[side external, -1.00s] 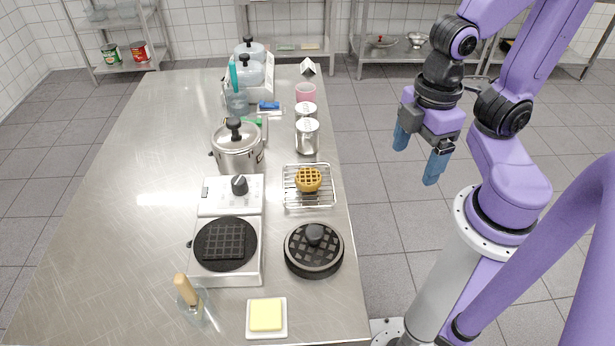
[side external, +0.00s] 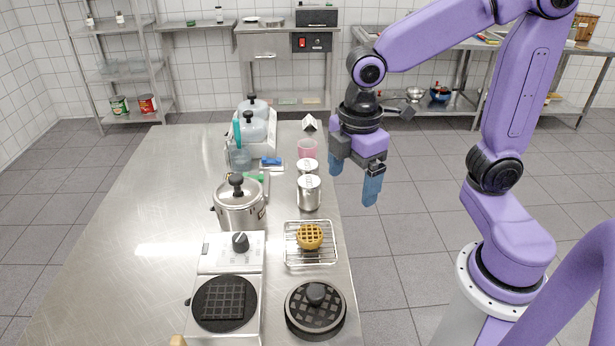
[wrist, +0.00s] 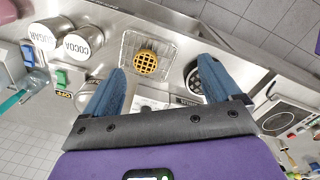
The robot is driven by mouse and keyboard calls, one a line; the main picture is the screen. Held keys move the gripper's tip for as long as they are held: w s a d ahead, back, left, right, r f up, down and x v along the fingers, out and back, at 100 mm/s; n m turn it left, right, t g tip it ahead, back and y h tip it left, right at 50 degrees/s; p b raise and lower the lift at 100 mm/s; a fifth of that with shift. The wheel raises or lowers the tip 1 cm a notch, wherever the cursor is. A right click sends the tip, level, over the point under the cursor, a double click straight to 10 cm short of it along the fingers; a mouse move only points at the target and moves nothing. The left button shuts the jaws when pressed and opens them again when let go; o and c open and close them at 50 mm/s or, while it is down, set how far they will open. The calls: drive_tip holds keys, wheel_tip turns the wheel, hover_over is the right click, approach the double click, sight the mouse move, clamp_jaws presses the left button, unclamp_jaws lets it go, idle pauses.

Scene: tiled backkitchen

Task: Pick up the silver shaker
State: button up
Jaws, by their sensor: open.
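Two silver shakers stand upright on the counter (side external: 150,240) near its right edge. The front one (side external: 308,194) has a lid reading COCOA in the wrist view (wrist: 82,44). The one behind it (side external: 307,167) reads SUGAR in the wrist view (wrist: 46,35). The task line does not tell which is meant. My gripper (side external: 354,188) is open and empty, fingers pointing down, to the right of both shakers and apart from them. In the wrist view, both shakers are left of my blue fingers (wrist: 162,68).
A waffle (side external: 310,236) lies on a wire rack (side external: 290,258) in front of the shakers. A steel pot (side external: 240,210) stands to their left. A pink cup (side external: 307,149) is behind them. A waffle iron (side external: 225,300) and its round black lid (side external: 315,308) are nearer the front.

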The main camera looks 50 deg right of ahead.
drive_tip(key=w+d+n, duration=0.2)
drive_tip(key=w, duration=0.9)
drive_tip(key=n+h, duration=0.1)
drive_tip(key=n, duration=0.1)
approach(308, 164)
drive_tip(key=f, duration=0.7)
drive_tip(key=shift+d+f, duration=0.1)
drive_tip(key=shift+d, duration=0.25)
drive_tip(key=shift+w+d+f, duration=0.1)
drive_tip(key=shift+d+f, duration=0.1)
drive_tip(key=shift+f, duration=1.4)
drive_tip(key=shift+w+d+f, duration=0.1)
drive_tip(key=shift+d+f, duration=0.05)
drive_tip(key=shift+f, duration=1.4)
drive_tip(key=c, duration=1.2)
